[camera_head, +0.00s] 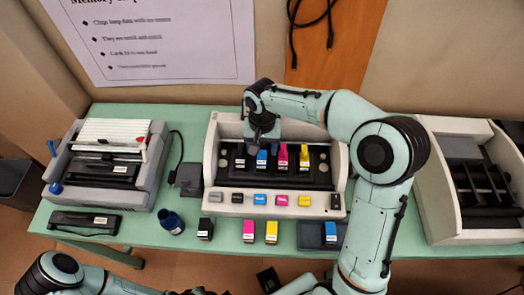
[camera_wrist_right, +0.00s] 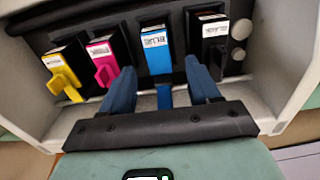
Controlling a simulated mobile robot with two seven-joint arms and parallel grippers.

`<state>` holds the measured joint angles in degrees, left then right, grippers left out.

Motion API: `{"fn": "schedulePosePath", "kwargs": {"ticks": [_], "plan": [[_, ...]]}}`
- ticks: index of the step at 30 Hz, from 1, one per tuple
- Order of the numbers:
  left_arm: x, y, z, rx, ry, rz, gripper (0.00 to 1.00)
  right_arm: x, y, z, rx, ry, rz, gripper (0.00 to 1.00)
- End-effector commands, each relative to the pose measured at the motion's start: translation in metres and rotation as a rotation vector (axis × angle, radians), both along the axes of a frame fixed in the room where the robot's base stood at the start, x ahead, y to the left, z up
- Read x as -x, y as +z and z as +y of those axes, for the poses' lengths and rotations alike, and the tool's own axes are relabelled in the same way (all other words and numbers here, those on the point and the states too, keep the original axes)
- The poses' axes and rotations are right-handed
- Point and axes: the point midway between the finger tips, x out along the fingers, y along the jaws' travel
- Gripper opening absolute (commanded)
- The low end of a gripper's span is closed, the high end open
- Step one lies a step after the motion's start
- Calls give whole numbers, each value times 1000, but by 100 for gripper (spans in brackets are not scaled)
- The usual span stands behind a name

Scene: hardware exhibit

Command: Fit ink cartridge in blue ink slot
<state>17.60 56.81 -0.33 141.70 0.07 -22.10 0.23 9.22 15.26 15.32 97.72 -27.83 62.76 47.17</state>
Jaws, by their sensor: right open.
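A blue ink cartridge (camera_head: 262,158) stands in a slot of the printer's dark carriage, between a black and a magenta cartridge. In the right wrist view this blue cartridge (camera_wrist_right: 156,52) appears seated, its label facing up and its tab reaching down between my fingers. My right gripper (camera_head: 262,138) is above and behind the row in the head view. In the wrist view my right gripper (camera_wrist_right: 163,85) is open, with one finger on each side of the blue tab and visible gaps. My left arm enters at the bottom left; its fingers cannot be made out.
Magenta (camera_head: 283,157) and yellow (camera_head: 304,156) cartridges sit beside the blue one. Loose black (camera_head: 205,229), magenta (camera_head: 248,231) and yellow (camera_head: 271,232) cartridges stand along the green table's front edge, near an ink bottle (camera_head: 171,221). Other machines (camera_head: 105,160) flank the printer (camera_head: 217,180).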

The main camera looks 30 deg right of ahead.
Motion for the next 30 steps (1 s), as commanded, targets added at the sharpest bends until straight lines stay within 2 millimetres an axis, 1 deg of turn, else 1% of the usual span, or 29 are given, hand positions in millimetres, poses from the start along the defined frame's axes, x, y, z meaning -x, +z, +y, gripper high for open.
{"fn": "schedulePosePath", "kwargs": {"ticks": [1, 6, 9, 12, 18, 30], "plan": [[-1, 3, 0, 0, 0, -1, 43, -2, 15, 0, 1, -1, -7, 61], [-4, 8, 0, 0, 0, -4, 43, -1, 51, 0, 0, 0, -6, 61], [-5, 10, 0, 0, 0, -6, 43, -1, 68, 0, 0, 1, -4, 61], [-6, 12, 0, 0, 0, -7, 43, -1, 78, 0, 1, 1, -3, 61], [-7, 13, 0, 0, 0, -7, 43, 0, 86, 0, 0, 1, 0, 61], [-7, 13, 0, 0, 0, -7, 43, 0, 85, 0, 0, 1, 0, 61]]}}
